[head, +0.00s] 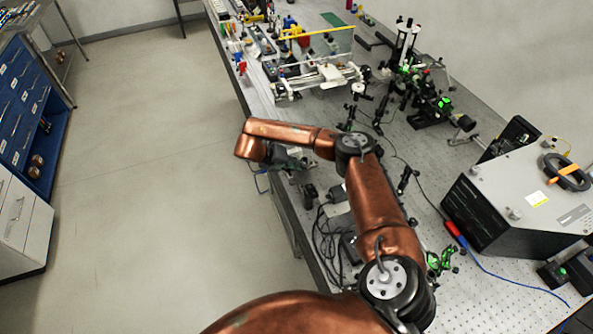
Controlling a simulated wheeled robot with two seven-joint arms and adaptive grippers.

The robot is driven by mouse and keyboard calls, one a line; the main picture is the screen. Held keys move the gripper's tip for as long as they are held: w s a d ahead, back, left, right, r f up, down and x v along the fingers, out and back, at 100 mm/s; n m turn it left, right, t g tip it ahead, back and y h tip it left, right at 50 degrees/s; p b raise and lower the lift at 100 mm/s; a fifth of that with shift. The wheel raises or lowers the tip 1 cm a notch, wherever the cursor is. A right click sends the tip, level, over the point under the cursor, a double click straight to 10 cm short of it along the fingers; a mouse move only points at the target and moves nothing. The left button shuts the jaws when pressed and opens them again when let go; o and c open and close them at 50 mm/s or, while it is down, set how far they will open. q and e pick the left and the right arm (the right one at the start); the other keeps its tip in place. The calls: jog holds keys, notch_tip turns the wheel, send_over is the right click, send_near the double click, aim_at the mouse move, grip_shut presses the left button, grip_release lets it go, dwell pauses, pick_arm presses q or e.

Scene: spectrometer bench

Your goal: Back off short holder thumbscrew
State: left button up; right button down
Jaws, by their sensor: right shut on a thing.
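My right gripper (294,163) is at the end of my copper arm, low over the left edge of the bench, its fingers pointing right. It is shut on a small part at a short dark post holder (308,192), which fits the holder's thumbscrew. The thumbscrew itself is too small and too covered by the fingers to make out. My left gripper is out of view.
The perforated bench (424,152) carries several optics, with a white rail assembly (318,78) beyond the gripper. Black cables (326,240) lie nearer. A large grey-topped box (530,190) stands at the right. The floor (140,170) left of the bench is clear.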

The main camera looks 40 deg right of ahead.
jog(key=shift+w+a+f+g+h+b, duration=0.15)
jog(key=shift+w+a+g+h+b, duration=0.1)
jog(key=shift+w+g+h+b, duration=0.15)
jog(key=shift+s, duration=0.1)
jog(key=shift+d, duration=0.1)
jog(key=c, duration=2.1)
grip_release()
jog(key=shift+f, duration=0.1)
jog(key=shift+o, duration=0.7)
jog(key=shift+s+d, duration=0.1)
jog(key=shift+s, duration=0.05)
jog(key=shift+w+a+r, duration=0.2)
jog(key=shift+a, duration=0.05)
jog(key=v, duration=1.1)
jog(key=shift+a, duration=0.2)
